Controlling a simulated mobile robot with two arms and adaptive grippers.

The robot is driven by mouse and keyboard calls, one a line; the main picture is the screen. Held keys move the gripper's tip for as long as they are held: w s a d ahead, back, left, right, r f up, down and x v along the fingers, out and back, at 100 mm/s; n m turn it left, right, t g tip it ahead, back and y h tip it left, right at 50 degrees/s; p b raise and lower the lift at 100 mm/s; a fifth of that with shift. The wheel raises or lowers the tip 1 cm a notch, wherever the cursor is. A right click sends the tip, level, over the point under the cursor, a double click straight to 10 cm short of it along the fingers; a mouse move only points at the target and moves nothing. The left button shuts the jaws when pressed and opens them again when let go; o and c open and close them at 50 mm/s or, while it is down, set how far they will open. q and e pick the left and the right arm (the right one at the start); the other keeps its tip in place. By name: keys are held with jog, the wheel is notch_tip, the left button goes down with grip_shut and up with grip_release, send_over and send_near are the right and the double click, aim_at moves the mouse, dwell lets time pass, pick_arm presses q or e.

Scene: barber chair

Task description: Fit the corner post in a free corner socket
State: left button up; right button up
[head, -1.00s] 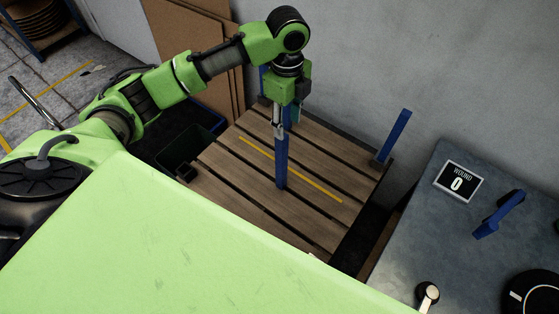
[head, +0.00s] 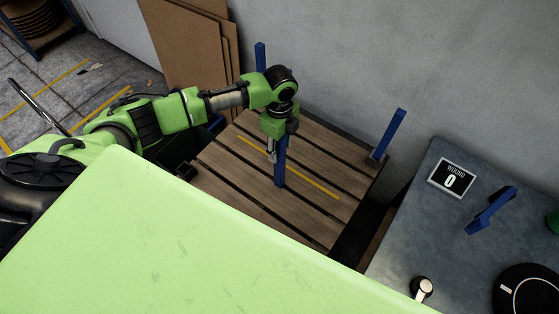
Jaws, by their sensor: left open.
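A blue corner post (head: 281,172) stands upright on the slatted wooden pallet (head: 310,213), near its middle by the yellow line. My left gripper (head: 273,157) is open and points down at this post; its fingers overlap the post's upper part, and I cannot tell whether they touch it. Two other blue posts stand at the pallet's far corners, one at the back left (head: 260,57) and one at the back right (head: 389,135). A black corner socket (head: 185,171) shows empty at the pallet's left corner. The near corner is hidden by my green body. My right gripper is not in view.
Cardboard sheets (head: 190,50) lean on the wall behind the pallet.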

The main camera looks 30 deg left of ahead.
pick_arm(q)
jog(key=shift+f, duration=0.5)
jog(key=shift+c, duration=0.3)
grip_shut()
jog(key=shift+r, duration=0.1)
